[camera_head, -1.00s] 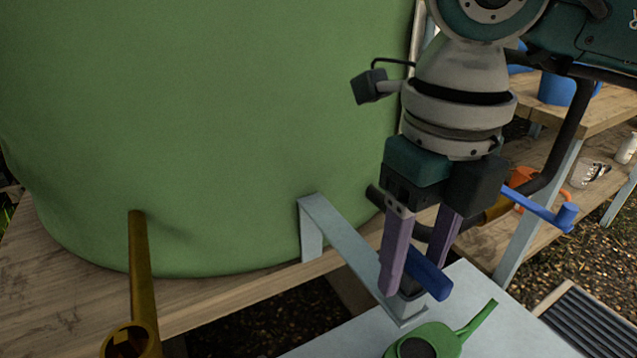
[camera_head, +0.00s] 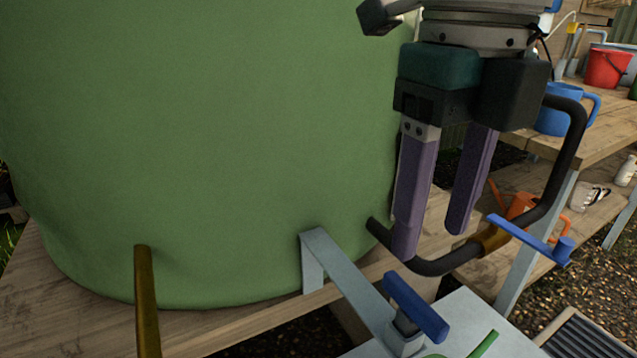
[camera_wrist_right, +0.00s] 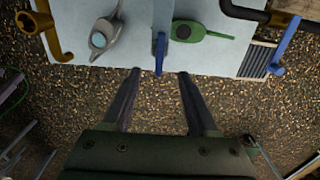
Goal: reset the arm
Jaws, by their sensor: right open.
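My right gripper (camera_head: 432,238) hangs fingers-down in the head view, with its two purple fingers apart and nothing between them. It is in front of the right side of a large green tank (camera_head: 200,150), above a blue lever handle (camera_head: 415,305) on a grey bracket (camera_head: 345,280). Its fingertips are clear of the handle. In the right wrist view the open fingers (camera_wrist_right: 159,75) point toward the pale bench plate, and the blue handle (camera_wrist_right: 160,52) lies just beyond them. My left gripper is in neither view now.
A black pipe (camera_head: 548,205) with a second blue lever (camera_head: 530,240) bends close to the gripper's right. A brass pipe (camera_head: 147,300) stands at left. A green tool (camera_wrist_right: 200,32) and a grey one (camera_wrist_right: 103,38) lie on the pale plate (camera_wrist_right: 215,60). Shelves stand at right.

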